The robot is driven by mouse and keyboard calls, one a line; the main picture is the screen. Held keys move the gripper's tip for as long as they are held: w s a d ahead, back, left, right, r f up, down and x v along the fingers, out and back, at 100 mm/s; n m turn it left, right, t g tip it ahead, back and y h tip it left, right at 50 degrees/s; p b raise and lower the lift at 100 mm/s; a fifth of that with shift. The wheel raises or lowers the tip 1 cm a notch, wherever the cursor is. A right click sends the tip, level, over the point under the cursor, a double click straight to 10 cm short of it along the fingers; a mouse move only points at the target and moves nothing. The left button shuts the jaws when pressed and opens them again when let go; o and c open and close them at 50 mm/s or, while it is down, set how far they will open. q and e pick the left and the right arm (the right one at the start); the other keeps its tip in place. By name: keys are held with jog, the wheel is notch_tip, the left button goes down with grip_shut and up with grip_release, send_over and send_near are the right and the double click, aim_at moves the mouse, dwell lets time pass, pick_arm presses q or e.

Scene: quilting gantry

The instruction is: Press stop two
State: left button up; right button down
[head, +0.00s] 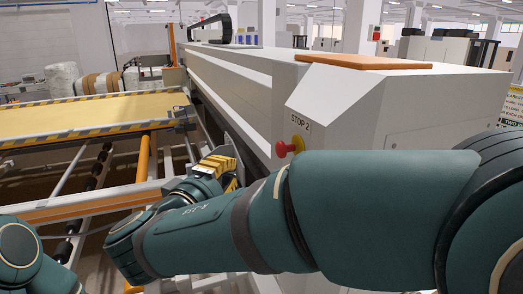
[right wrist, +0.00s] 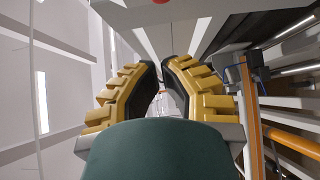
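The stop two button (head: 282,149) is a red knob on a yellow base. It sits on the slanted end face of the long white machine housing (head: 340,110), under a "STOP 2" label. My right gripper (head: 222,162) has yellow ribbed fingers and is left of and slightly below the button, apart from it. In the right wrist view its fingers (right wrist: 163,68) lean towards each other with a narrow gap and nothing held. A bit of red (right wrist: 160,2) shows at the top edge there. My left arm shows at the lower left; its gripper is out of view.
My right forearm crosses the front just below the button. An orange panel (head: 362,61) lies on top of the housing. At the left is a yellow bed (head: 90,115) with striped edges, above rails and rollers. Open space lies in front of the button's face.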

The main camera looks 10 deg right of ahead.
aim_at(286, 149)
jog(key=s+d+p+x, duration=0.1)
jog(key=d+p+x, duration=0.1)
jog(key=x, duration=1.1)
jog(key=shift+s+p, duration=0.3)
jog(key=shift+d, duration=0.2)
